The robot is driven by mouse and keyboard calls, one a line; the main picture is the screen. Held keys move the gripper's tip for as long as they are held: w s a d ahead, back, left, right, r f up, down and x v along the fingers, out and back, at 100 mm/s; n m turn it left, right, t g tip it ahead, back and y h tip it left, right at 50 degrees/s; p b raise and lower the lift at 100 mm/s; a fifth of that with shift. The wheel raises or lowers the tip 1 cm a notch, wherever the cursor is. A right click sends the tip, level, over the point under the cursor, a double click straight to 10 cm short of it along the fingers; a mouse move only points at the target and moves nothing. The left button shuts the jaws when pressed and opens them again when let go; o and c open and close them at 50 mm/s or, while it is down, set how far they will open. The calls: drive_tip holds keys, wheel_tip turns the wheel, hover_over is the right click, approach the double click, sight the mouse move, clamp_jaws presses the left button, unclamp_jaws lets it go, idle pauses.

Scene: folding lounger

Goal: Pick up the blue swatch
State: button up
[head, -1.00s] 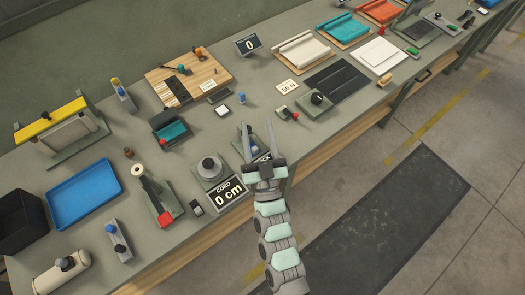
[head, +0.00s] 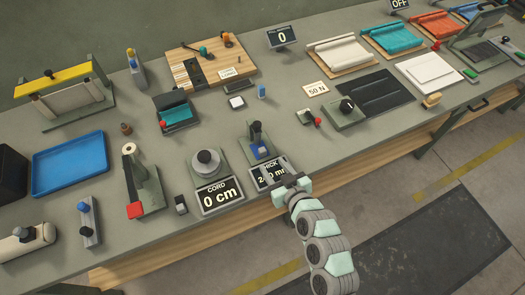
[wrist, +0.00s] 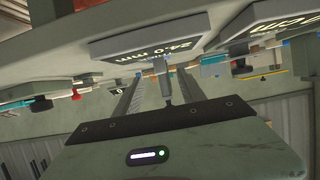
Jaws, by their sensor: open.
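A blue piece (head: 258,151) sits on the thickness gauge (head: 257,138), behind its display (head: 270,174). A second small blue piece (head: 262,91) stands upright farther back on the bench. Both are small, and I cannot tell for sure which is the swatch. My gripper (head: 278,172) is at the bench's front edge, by the thickness display, apart from both blue pieces. In the wrist view the fingers (wrist: 160,78) are spread with nothing held between them, and the display (wrist: 150,45) is close above them. No blue swatch is clear in the wrist view.
The cord display (head: 221,194) and its round spool stand left of the gripper. A dark mat (head: 383,96) and a knobbed device (head: 345,110) lie to the right. A blue tray (head: 70,163) is at the left. Bench space behind the gauge is partly clear.

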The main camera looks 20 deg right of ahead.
sight(264, 153)
drive_tip(key=x, duration=0.3)
drive_tip(key=shift+w, duration=0.1)
drive_tip(key=x, duration=0.4)
drive_tip(key=shift+w+r, duration=0.1)
drive_tip(key=shift+r, duration=0.25)
drive_tip(key=shift+w+f, duration=0.25)
drive_tip(key=shift+w, duration=0.1)
drive_tip(key=shift+c, duration=0.6)
clamp_jaws()
